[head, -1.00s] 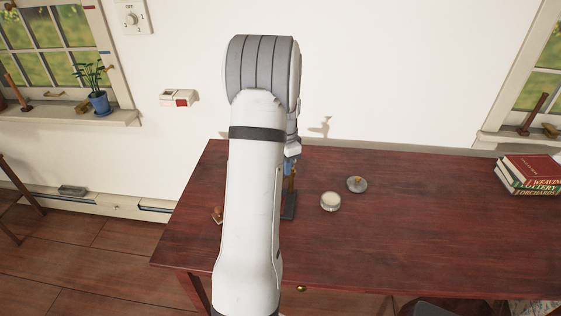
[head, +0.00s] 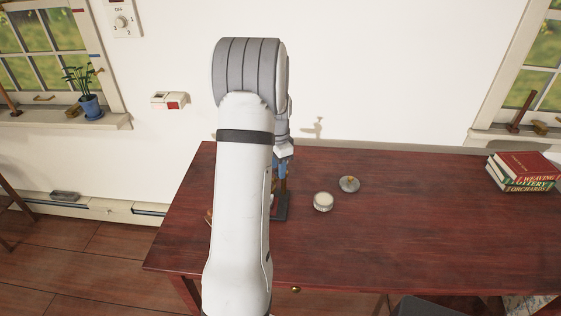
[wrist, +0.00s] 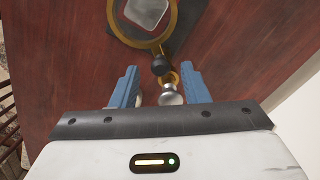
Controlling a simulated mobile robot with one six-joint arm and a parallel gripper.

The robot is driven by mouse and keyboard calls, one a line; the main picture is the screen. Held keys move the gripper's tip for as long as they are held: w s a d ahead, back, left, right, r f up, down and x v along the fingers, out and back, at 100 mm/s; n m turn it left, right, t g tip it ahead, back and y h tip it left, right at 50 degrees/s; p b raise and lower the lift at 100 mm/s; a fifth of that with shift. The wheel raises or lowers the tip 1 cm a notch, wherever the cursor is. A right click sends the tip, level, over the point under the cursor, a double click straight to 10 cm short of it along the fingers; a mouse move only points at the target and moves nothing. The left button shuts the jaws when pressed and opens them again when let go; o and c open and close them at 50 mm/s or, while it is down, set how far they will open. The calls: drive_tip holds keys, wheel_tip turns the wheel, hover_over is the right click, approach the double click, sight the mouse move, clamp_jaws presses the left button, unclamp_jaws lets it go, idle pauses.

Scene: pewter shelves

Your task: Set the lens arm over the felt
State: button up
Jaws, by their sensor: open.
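The lens arm shows in the wrist view as a brass ring (wrist: 174,20) with a black knob (wrist: 160,66) at its near side. A pale grey patch, which looks like the felt (wrist: 147,10), shows through the ring on a dark plate. I cannot tell their height difference. My gripper (wrist: 158,70) is open, its blue fingers on either side of the black knob and a silver post top (wrist: 170,95), with gaps visible. In the head view my gripper (head: 284,168) is mostly behind my arm; a dark base (head: 282,208) shows below it, and the lens is hidden.
On the red-brown table (head: 400,225), a round white-topped tin (head: 323,201) and a grey disc with a brass knob (head: 349,184) stand right of my arm. Books (head: 522,172) are stacked at the far right. The table between is clear. A wall stands behind.

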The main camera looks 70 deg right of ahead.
drive_tip(key=shift+r, duration=3.9)
drive_tip(key=w+a+r+n, duration=0.2)
drive_tip(key=w+a+n, duration=0.25)
drive_tip(key=a, duration=0.45)
drive_tip(key=w+a+r+n+t, duration=0.1)
drive_tip(key=w+a+r+n, duration=0.2)
drive_tip(key=w+a, duration=0.35)
drive_tip(key=w+a+r+n, duration=0.2)
drive_tip(key=w+a+n, duration=0.2)
drive_tip(key=a, duration=0.6)
drive_tip(key=s+a+n, duration=0.2)
drive_tip(key=a+n, duration=0.2)
drive_tip(key=a, duration=0.4)
drive_tip(key=s+a+n+t, duration=0.1)
drive_tip(key=s+a+n, duration=0.2)
drive_tip(key=a, duration=0.6)
drive_tip(key=s+a+n, duration=0.3)
drive_tip(key=a+n, duration=0.4)
drive_tip(key=a, duration=0.2)
drive_tip(key=shift+f+t, duration=0.3)
drive_tip(key=shift+c, duration=0.4)
